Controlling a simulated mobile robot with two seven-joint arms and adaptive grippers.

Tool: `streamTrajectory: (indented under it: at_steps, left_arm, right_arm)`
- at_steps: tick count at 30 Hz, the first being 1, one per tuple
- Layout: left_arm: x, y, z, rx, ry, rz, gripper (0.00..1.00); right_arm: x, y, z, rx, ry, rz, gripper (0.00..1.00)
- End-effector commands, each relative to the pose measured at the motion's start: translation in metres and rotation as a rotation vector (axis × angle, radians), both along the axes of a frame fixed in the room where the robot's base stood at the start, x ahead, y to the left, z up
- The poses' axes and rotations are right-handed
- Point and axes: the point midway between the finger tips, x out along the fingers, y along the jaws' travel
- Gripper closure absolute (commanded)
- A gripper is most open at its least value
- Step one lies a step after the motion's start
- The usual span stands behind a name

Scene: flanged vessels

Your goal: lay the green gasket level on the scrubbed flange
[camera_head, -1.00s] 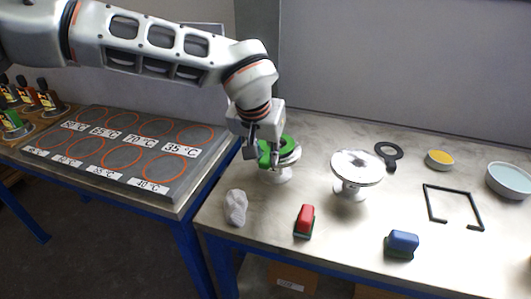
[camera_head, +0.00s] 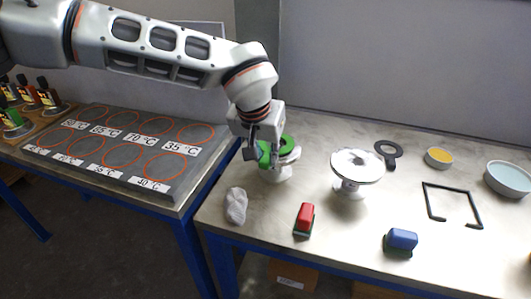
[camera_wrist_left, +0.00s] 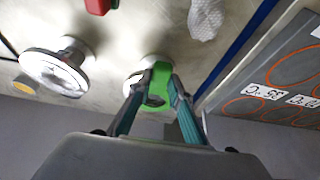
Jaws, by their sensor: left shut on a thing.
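The green gasket (camera_head: 287,146) is held by my left gripper (camera_head: 262,158) over the left flanged vessel (camera_head: 278,172). In the left wrist view the green gasket (camera_wrist_left: 160,80) shows between the two fingers of my left gripper (camera_wrist_left: 156,92), with the left flange (camera_wrist_left: 133,82) just behind it. Whether the gasket touches the flange, and whether it lies level, I cannot tell. A second flanged vessel (camera_head: 357,166) with a pale, shiny top stands to the right; it also shows in the left wrist view (camera_wrist_left: 55,70). My right gripper is not in view.
In front lie a crumpled white cloth (camera_head: 236,206), a red-topped brush (camera_head: 305,218) and a blue-topped block (camera_head: 402,241). At right are a black ring with a tab (camera_head: 389,154), a yellow-filled dish (camera_head: 439,158), a black frame (camera_head: 429,203) and a bowl (camera_head: 509,179). A marked hot plate (camera_head: 112,152) stands left.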

Motion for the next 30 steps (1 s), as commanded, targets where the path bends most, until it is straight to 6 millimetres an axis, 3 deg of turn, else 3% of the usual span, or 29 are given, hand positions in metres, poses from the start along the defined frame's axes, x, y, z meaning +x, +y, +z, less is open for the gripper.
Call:
streamTrajectory:
  at_steps: [26,27,28,30]
  left_arm:
    - [0.0004,-0.0002,-0.0042,0.000,-0.001,0.000,1.00]
    - [0.0004,-0.0002,-0.0042,0.000,-0.001,0.000,0.71]
    - [0.0003,-0.0002,-0.0043,0.000,-0.001,0.000,0.63]
    - [0.0004,-0.0002,-0.0042,0.000,-0.001,0.000,0.62]
  right_arm:
    - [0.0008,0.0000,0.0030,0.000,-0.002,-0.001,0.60]
    - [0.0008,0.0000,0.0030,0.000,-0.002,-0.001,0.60]
    - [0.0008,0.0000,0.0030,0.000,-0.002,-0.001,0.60]
    - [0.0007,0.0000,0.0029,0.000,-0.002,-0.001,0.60]
